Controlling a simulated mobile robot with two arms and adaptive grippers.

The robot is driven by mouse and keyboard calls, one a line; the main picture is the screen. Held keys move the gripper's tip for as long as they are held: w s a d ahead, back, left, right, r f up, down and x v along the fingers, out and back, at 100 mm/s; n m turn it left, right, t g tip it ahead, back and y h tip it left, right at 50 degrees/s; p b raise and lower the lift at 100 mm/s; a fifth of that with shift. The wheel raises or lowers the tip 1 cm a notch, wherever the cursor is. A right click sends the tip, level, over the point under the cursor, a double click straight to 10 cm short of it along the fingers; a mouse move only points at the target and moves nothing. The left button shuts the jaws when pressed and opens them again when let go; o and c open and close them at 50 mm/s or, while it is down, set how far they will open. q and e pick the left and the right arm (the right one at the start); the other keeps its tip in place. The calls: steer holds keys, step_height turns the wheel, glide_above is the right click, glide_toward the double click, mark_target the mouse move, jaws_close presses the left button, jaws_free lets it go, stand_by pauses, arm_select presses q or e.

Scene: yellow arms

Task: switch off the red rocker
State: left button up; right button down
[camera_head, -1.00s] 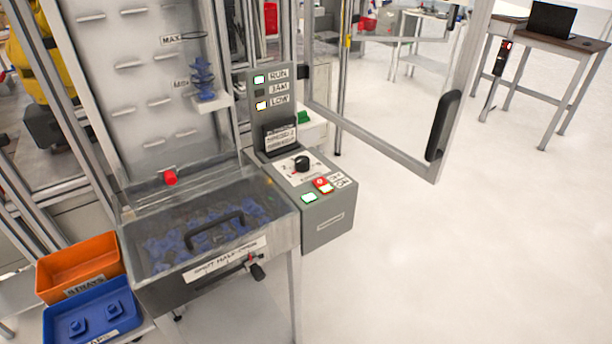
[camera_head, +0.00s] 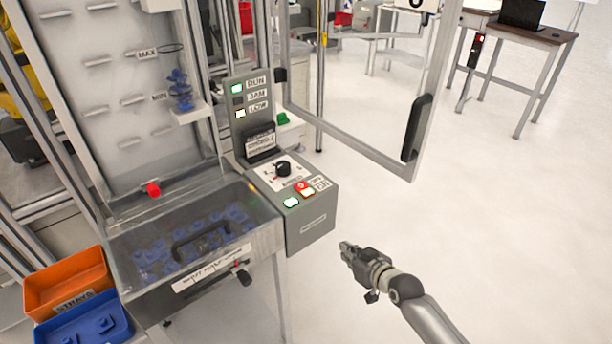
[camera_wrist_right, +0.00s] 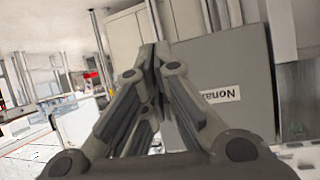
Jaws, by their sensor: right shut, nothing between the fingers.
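The red rocker (camera_head: 302,186) sits on the sloped top of the grey control box (camera_head: 312,228), beside a label that seems to read OFF/ON. A lit orange-white part shows just below it, and a lit green button (camera_head: 291,202) is to its left. A black knob (camera_head: 283,168) is above. My right gripper (camera_head: 345,246) is in front of the box, to its lower right, apart from it, shut and empty. In the right wrist view its closed fingers (camera_wrist_right: 152,60) point toward a grey panel with a partly hidden label. My left gripper is not in view.
An open door frame with a black handle (camera_head: 416,128) stands behind the box to the right. A clear-lidded hopper (camera_head: 190,240) with blue parts is on the left, near an orange bin (camera_head: 66,284) and a blue bin (camera_head: 75,325).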

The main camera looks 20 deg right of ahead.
steer(key=w+a+r+n+t+y, duration=0.1)
steer(key=a+r, duration=0.1)
steer(key=r, duration=0.9)
steer(key=w+a+r+n+t+y+p, duration=0.1)
steer(key=a+r+t+y, duration=0.1)
steer(key=r, duration=1)
steer(key=shift+a+r+n, duration=0.2)
steer(key=shift+a+n, duration=0.05)
steer(key=shift+n, duration=0.05)
steer(key=shift+w, duration=0.1)
steer(key=p, duration=0.2)
glide_above(306, 191)
steer(key=shift+s+d+f, duration=0.15)
steer(key=shift+s+f, duration=0.3)
steer(key=shift+f, duration=0.05)
steer(key=f, duration=0.3)
steer(key=shift+w+f, duration=0.2)
steer(key=shift+w, duration=0.2)
steer(key=shift+f+b, duration=0.3)
steer(key=shift+f, duration=0.15)
